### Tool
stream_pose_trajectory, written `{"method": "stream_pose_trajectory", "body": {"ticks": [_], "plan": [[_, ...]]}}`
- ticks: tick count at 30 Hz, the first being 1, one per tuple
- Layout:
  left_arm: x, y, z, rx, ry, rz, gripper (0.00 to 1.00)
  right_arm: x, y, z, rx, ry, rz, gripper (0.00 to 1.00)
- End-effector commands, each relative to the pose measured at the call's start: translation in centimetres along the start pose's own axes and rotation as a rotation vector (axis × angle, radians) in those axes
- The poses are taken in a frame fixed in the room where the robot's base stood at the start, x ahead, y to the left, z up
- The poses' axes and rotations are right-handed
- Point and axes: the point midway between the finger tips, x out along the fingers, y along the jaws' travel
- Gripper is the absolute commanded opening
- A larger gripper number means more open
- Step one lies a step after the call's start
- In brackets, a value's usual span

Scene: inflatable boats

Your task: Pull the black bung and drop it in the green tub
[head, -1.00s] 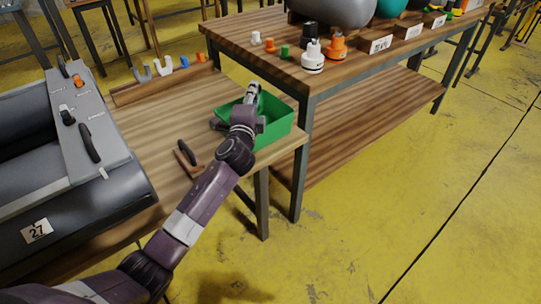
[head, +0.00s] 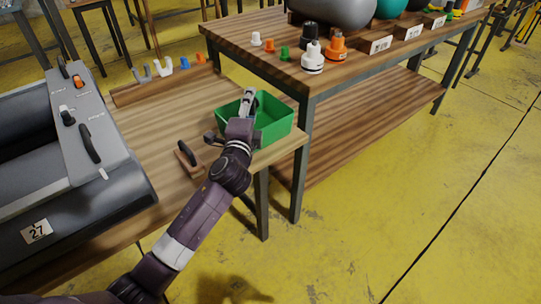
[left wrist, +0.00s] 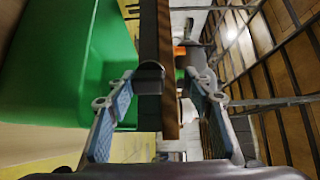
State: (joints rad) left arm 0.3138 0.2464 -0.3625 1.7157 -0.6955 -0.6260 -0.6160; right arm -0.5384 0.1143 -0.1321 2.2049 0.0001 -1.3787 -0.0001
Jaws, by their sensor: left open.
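The green tub (head: 275,125) stands on the near wooden table at its right corner. My left gripper (head: 249,97) is at the tub's far left part, seen over it; its exact height is unclear. In the left wrist view the jaws (left wrist: 158,97) are apart, with the tub (left wrist: 50,60) close on the left. A dark upright bar with a short dark cylinder (left wrist: 149,78) shows between the jaws; I cannot tell what it is. A small black knob (head: 68,116) on the grey boat (head: 100,185) may be the bung. My right gripper is not in view.
A black-handled wooden block (head: 188,155) lies on the near table (head: 180,115), left of my arm. A rack (head: 160,85) with small coloured pieces is behind. The higher table (head: 240,30) at right holds several caps and a white pump (head: 313,58).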

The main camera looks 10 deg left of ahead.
Motion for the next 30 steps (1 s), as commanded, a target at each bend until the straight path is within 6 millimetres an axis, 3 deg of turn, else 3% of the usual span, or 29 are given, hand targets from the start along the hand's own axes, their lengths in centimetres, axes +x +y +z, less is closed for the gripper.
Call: {"method": "stream_pose_trajectory", "body": {"ticks": [6, 12, 30], "plan": [[-4.2, 0.0, 0.0, 0.0, 0.001, 0.001, 0.47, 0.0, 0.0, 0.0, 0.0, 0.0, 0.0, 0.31], [-6.3, 0.0, 0.0, 0.001, -0.001, 0.0, 0.47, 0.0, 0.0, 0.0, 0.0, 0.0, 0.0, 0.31], [-6.7, -0.1, 0.0, 0.001, 0.0, -0.001, 0.47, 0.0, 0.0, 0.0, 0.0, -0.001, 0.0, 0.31]]}}
